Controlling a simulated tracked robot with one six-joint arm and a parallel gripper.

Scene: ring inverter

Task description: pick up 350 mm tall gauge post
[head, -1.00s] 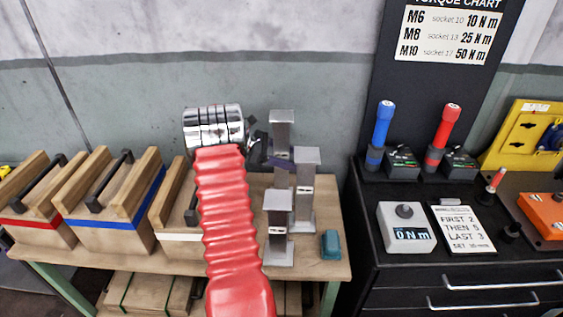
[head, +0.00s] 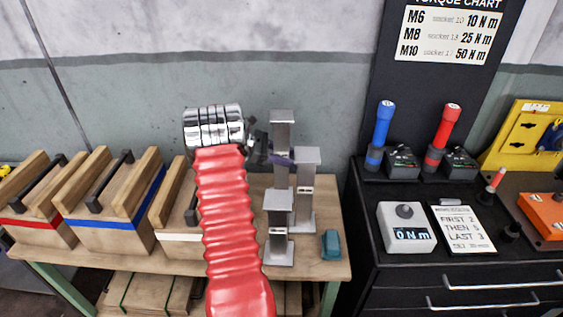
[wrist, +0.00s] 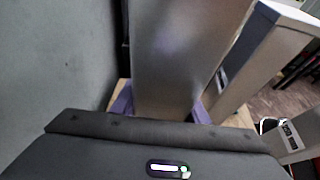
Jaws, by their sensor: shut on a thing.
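Three grey metal gauge posts stand upright on the wooden bench. The tallest post (head: 282,132) is at the back left of the group, the middle-height post (head: 306,188) is to its right, and the shortest post (head: 279,225) is in front. My gripper (head: 280,159) is shut on the tallest post, around its middle. In the wrist view, this post (wrist: 182,55) stands between the purple finger pads, and another post (wrist: 263,50) is close on its right. The tallest post's foot is hidden behind the shortest post.
Wooden blocks with handles and red, blue (head: 108,223) and white stripes stand left on the bench. A small teal block (head: 331,244) lies at the front right. The grey wall is close behind. A black cabinet (head: 400,275) with torque tools stands to the right.

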